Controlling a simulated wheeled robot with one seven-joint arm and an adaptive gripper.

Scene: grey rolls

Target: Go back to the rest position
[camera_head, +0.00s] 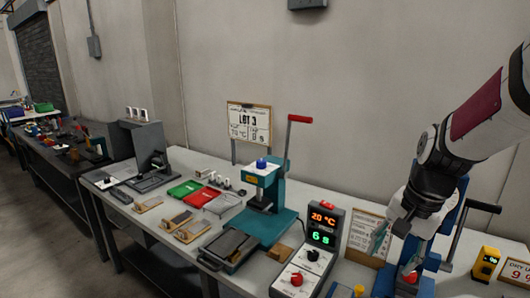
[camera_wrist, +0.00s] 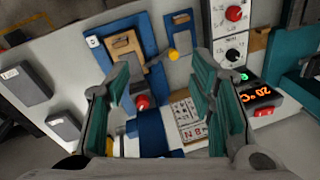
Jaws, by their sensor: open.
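My gripper (camera_head: 379,237) is at the right of the head view, in front of a blue press (camera_head: 450,215) and above the bench. In the wrist view the two green-padded fingers of my gripper (camera_wrist: 168,95) stand wide apart with nothing held between them. Below and between them are a red knob (camera_wrist: 142,102) and part of the blue press (camera_wrist: 150,135). Whether a fingertip touches the press cannot be told.
A controller box (camera_head: 322,228) with a lit display stands left of my gripper. A teal press (camera_head: 268,190) with a red-tipped lever is farther left. A printed board (camera_head: 366,232) leans behind. A yellow device (camera_head: 486,263) stands at right. Open air lies above the bench.

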